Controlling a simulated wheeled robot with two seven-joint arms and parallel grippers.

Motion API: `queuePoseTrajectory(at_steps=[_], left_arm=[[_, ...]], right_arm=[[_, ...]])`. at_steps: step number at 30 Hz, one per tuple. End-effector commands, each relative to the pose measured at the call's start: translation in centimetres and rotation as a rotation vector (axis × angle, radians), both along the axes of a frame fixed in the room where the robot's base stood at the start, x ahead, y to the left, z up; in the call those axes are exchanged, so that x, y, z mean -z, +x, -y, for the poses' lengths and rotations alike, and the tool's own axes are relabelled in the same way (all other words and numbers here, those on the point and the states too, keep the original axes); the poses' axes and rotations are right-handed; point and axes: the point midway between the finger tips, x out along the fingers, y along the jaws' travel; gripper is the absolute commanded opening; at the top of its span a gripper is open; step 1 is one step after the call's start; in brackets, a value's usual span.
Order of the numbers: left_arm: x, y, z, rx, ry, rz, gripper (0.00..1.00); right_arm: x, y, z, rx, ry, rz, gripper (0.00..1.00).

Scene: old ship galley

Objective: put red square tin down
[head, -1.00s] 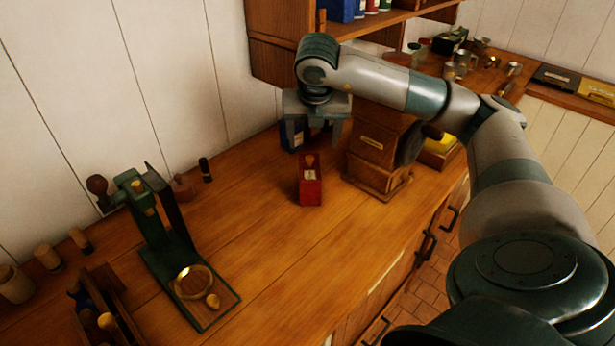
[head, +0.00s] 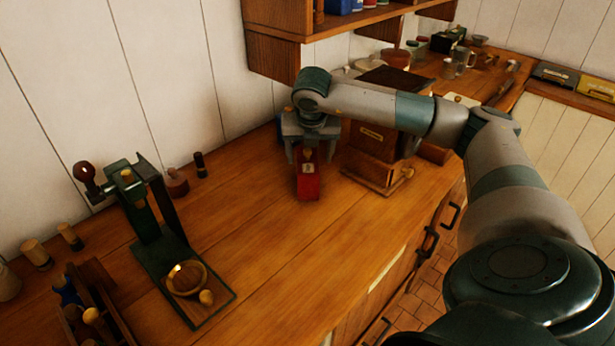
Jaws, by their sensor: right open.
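The red square tin (head: 308,187) stands upright on the wooden counter (head: 265,230), with a pale label and a tan knob on top. My right gripper (head: 309,160) points down over it, its fingers open on either side of the tin's upper part. Whether the fingers touch the tin I cannot tell. The gripper body hides part of what lies behind. My left gripper is not in view.
A wooden box-like grinder (head: 372,160) stands close to the right of the tin. A green press-like stand (head: 160,235) with a brass dish (head: 187,279) is at left. A shelf (head: 275,45) hangs behind. The counter's middle front is clear.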

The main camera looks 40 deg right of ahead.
Motion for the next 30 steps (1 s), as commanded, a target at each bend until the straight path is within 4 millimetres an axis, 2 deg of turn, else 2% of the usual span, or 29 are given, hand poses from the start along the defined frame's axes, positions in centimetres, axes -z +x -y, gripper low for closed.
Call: queuePoseTrajectory(at_steps=[3, 16, 24, 30], left_arm=[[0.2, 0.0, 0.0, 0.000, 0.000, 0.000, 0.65], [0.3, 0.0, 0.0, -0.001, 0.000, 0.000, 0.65], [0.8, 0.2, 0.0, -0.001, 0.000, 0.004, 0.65], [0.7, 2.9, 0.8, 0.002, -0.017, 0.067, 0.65]], right_arm=[[0.6, 0.2, 0.1, -0.001, 0.000, 0.001, 0.69], [0.9, 0.4, 0.2, 0.000, 0.001, 0.001, 0.69], [3.8, 1.5, 0.7, 0.000, 0.001, -0.001, 0.69], [5.2, 2.0, 1.1, 0.001, 0.000, 0.002, 0.69]])
